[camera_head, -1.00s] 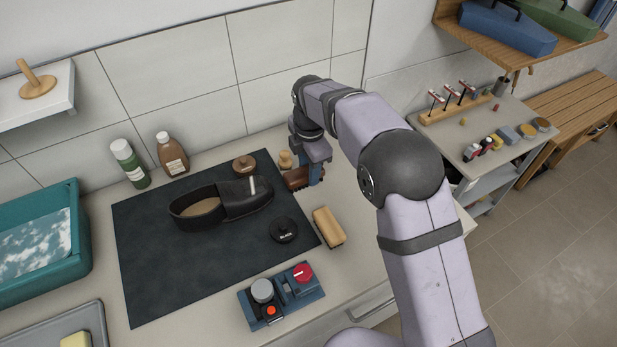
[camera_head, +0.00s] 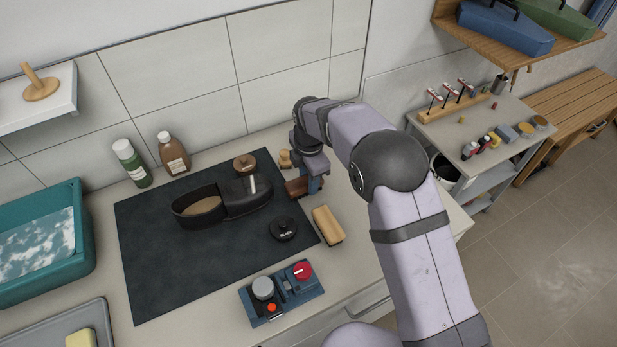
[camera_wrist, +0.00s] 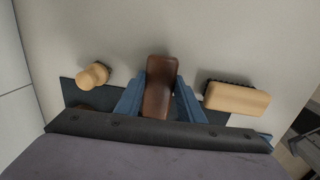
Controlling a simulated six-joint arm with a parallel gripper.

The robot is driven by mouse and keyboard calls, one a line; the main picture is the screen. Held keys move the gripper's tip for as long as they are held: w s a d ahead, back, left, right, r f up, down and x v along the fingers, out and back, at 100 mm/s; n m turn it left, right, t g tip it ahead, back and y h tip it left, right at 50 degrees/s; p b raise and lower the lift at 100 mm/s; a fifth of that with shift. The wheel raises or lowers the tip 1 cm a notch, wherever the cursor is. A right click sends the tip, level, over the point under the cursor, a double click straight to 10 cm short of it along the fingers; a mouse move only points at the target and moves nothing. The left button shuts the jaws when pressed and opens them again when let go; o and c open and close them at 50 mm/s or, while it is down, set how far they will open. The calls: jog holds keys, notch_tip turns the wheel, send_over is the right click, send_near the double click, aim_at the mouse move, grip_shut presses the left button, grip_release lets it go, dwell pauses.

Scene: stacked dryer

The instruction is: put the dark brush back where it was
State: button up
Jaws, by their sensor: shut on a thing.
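My gripper (camera_wrist: 159,96) is shut on the dark brush (camera_wrist: 161,78), which has a dark brown back, with one blue finger on each side. In the head view, the dark brush (camera_head: 298,187) is at the mat's right edge, partly hidden by the gripper. It is between the small wooden knob-shaped piece (camera_head: 285,158) and the light wooden brush (camera_head: 328,225). I cannot tell whether it touches the counter. In the wrist view, the knob-shaped piece (camera_wrist: 94,76) is to the left of the gripper and the light brush (camera_wrist: 237,97) to the right.
A black shoe (camera_head: 246,197) lies on the dark mat (camera_head: 165,270), with a brown round tin (camera_head: 246,163) behind and a black tin (camera_head: 283,229) in front. A blue control box (camera_head: 284,290) stands at the front. Bare counter (camera_head: 365,215) shows right of the light brush.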

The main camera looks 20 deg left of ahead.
jog(key=shift+f, duration=0.3)
jog(key=o, duration=0.9)
jog(key=shift+o, duration=0.2)
jog(key=shift+r, duration=0.5)
notch_tip(320, 180, up, 12)
jog(key=s+b, duration=0.1)
jog(key=b, duration=0.2)
jog(key=shift+d+f, duration=0.15)
jog(key=shift+d, duration=0.1)
